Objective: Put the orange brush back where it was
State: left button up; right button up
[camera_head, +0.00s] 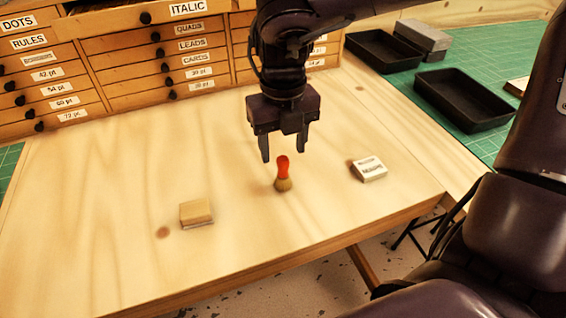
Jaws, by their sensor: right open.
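The orange brush (283,168) stands upright on the pale wooden board (110,190), its tan bristles down and its orange handle up. My right gripper (283,156) points down with its two fingers apart. No contact with the brush shows. My left gripper is not in view.
A tan block (197,214) lies left of the brush and a small white labelled box (369,169) lies to its right. Labelled wooden drawers (120,68) line the back. Black trays (463,99) and a grey box (422,36) sit on the green mat at right.

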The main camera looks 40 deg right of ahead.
notch_tip(320, 180, up, 5)
jog(key=shift+f, duration=0.1)
dwell(0.6)
